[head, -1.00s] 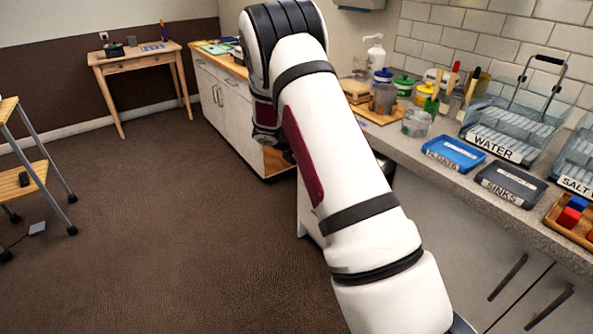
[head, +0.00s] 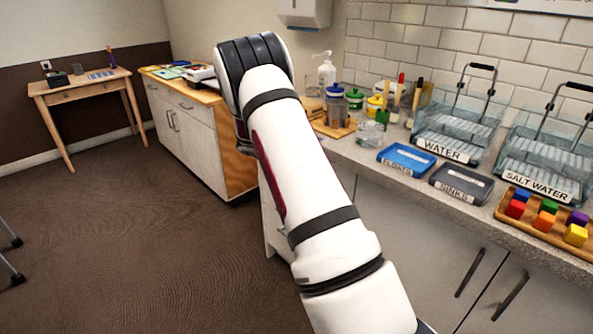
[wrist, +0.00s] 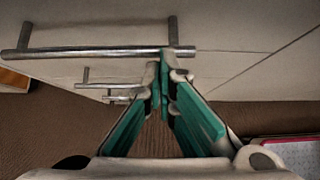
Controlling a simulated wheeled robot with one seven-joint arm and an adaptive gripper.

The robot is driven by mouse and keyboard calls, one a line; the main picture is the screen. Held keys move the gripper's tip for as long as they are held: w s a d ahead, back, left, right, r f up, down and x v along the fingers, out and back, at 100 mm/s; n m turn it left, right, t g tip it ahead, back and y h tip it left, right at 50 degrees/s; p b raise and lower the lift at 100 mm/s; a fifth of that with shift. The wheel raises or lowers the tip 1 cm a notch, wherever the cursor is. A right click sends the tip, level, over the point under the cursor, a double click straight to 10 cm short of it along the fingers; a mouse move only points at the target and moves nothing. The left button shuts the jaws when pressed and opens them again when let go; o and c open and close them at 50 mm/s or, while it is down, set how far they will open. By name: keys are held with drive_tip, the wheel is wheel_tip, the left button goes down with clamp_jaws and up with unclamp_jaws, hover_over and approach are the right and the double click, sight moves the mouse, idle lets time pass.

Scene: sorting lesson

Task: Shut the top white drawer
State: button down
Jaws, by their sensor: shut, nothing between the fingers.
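In the wrist view, white drawer fronts (wrist: 225,72) with metal bar handles fill the upper part. The nearest bar handle (wrist: 95,51), apparently the top drawer's, runs across the upper left, with others below it. My gripper (wrist: 163,62) has teal fingers, shut and empty, with the tips at the right end of that handle in the picture. I cannot tell whether they touch it, or how far the drawer stands out. In the head view my arm hides the gripper and the drawer fronts; only a white panel (head: 270,222) shows beside the arm.
A stone counter (head: 350,157) on the right holds a blue tray (head: 407,158), a dark tray (head: 461,184), clear water tanks and a wooden tray (head: 512,223) of coloured blocks. A white cabinet (head: 190,140) and a wooden desk (head: 85,90) stand behind.

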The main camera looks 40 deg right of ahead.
drive_tip(key=a+f+p+v, duration=0.1)
drive_tip(key=v, duration=1.2)
drive_tip(key=shift+a+f+p, duration=0.15)
drive_tip(key=shift+a+p, duration=0.2)
drive_tip(key=shift+p, duration=0.05)
drive_tip(key=s+a+r+m+t+y+p, duration=0.1)
drive_tip(key=s+a+r+m+y+p, duration=0.15)
drive_tip(key=s+a+r+m, duration=0.55)
drive_tip(key=s+a+r+m+t+y+p, duration=0.1)
drive_tip(key=s+a+r+m+y+p, duration=0.15)
drive_tip(key=s+a+r, duration=0.7)
drive_tip(key=s+a+r+m+t+y+p, duration=0.1)
drive_tip(key=s+a+r+m+y+p, duration=0.1)
drive_tip(key=s, duration=0.9)
drive_tip(key=s+a+r+m+t+y+p, duration=0.1)
drive_tip(key=s+a+r+m, duration=0.4)
drive_tip(key=s, duration=0.7)
drive_tip(key=a+r+y+p, duration=0.1)
drive_tip(key=a+r, duration=0.1)
drive_tip(key=a, duration=0.2)
drive_tip(key=shift+p, duration=0.35)
drive_tip(key=shift+a+r+m, duration=0.1)
drive_tip(key=shift+m, duration=0.15)
